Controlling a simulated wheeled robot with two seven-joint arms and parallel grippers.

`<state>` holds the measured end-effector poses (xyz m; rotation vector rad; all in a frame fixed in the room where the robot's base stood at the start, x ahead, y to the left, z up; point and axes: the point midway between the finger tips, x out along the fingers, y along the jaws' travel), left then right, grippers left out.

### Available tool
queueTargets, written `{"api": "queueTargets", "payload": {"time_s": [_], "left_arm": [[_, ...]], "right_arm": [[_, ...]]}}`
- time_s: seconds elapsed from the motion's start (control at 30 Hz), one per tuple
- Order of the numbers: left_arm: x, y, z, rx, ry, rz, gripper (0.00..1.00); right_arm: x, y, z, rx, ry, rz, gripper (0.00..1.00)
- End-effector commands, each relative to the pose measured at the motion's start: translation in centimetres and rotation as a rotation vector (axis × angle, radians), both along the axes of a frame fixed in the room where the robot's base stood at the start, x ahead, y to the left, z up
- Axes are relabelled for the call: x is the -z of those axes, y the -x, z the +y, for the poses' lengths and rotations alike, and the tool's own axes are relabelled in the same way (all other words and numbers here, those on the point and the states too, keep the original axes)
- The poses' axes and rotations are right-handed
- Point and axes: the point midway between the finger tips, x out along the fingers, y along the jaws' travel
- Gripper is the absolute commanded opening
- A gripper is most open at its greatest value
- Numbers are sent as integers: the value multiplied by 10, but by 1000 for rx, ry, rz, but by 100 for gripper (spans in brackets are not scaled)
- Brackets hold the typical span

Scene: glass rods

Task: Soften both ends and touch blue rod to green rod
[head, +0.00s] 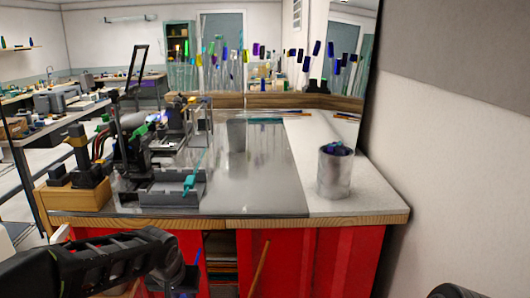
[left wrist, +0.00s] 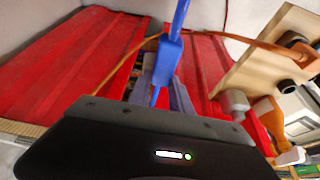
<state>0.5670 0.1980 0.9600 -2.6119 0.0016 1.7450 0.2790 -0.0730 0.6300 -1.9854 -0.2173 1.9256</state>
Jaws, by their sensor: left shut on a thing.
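My left gripper (head: 182,276) is low in front of the bench, at the bottom left of the head view. In the left wrist view its fingers (left wrist: 162,88) are shut on the blue rod (left wrist: 180,16), at or just below its thicker blue block. The rod runs up out of the top of that view; its far end is out of frame. A little of the blue rod (head: 198,257) shows in the head view. A teal-green piece (head: 188,183), perhaps the green rod's holder, sits at the grey tray (head: 160,190); a thin pale line rises near it. My right gripper is out of view.
A metal canister (head: 335,174) with blue contents stands on the bench's right. Dark apparatus with hoses (head: 88,160) crowds the left. The grey bench top (head: 255,185) is clear in the middle. Red cabinet fronts (head: 310,260) lie below the wooden edge.

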Motion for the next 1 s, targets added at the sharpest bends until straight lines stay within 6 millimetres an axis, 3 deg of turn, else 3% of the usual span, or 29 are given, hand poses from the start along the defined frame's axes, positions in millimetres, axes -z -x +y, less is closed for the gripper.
{"api": "queueTargets", "payload": {"time_s": [0.13,0.23,0.6,0.73,1.0], "left_arm": [[-4,0,0,-1,0,-1,0],[-18,0,0,-1,0,-1,0],[-107,0,1,-1,-1,0,0],[-116,0,1,-1,-1,0,0],[-114,0,1,-1,-1,0,0]], "right_arm": [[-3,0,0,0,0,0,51],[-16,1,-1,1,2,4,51],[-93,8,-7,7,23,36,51],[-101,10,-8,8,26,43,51],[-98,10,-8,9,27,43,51]]}}
